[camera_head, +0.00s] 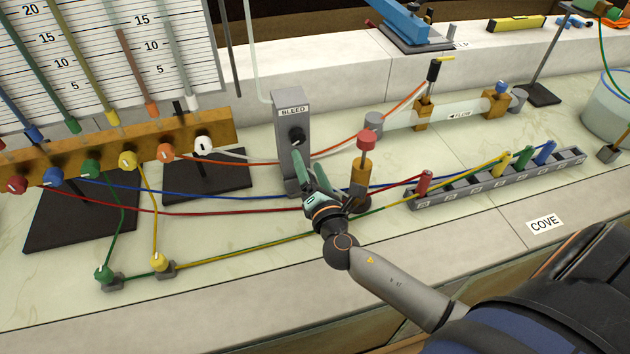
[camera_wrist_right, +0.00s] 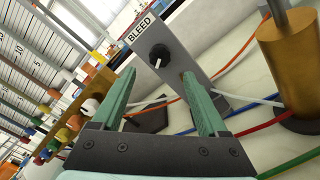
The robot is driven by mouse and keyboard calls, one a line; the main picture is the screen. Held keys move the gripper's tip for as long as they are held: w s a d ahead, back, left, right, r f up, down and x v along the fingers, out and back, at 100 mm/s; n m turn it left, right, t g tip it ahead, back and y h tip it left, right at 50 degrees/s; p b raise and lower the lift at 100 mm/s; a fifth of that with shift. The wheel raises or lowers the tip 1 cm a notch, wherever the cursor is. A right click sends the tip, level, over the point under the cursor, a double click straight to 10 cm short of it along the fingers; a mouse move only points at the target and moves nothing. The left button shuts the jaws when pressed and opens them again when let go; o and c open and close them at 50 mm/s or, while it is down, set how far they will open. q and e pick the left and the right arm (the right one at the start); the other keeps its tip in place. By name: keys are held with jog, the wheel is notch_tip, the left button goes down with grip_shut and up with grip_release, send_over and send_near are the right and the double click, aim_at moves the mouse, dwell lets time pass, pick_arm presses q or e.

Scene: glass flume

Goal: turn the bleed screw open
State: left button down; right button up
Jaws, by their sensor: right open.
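The bleed screw is a round black knob (camera_head: 297,137) with a white mark, on the front of a grey upright post (camera_head: 291,106) labelled BLEED. In the right wrist view the knob (camera_wrist_right: 160,56) shows beyond and between my fingertips, apart from both. My right gripper (camera_head: 308,168) is open, just below and in front of the knob in the head view. Its two green fingers also show in the right wrist view (camera_wrist_right: 158,83), with nothing between them. The post's lower part is partly hidden behind the gripper. My left gripper is in neither view.
A brass valve with a red cap (camera_head: 362,170) stands close right of my right gripper. Coloured tubes (camera_head: 240,197) run along the bench around it. A numbered rack (camera_head: 500,180) lies further right. A brass manifold (camera_head: 120,150) with coloured knobs stands left. The front ledge is clear.

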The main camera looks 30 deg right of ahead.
jog(key=shift+b+v, duration=0.35)
jog(key=shift+v, duration=2.1)
jog(key=shift+s, duration=0.1)
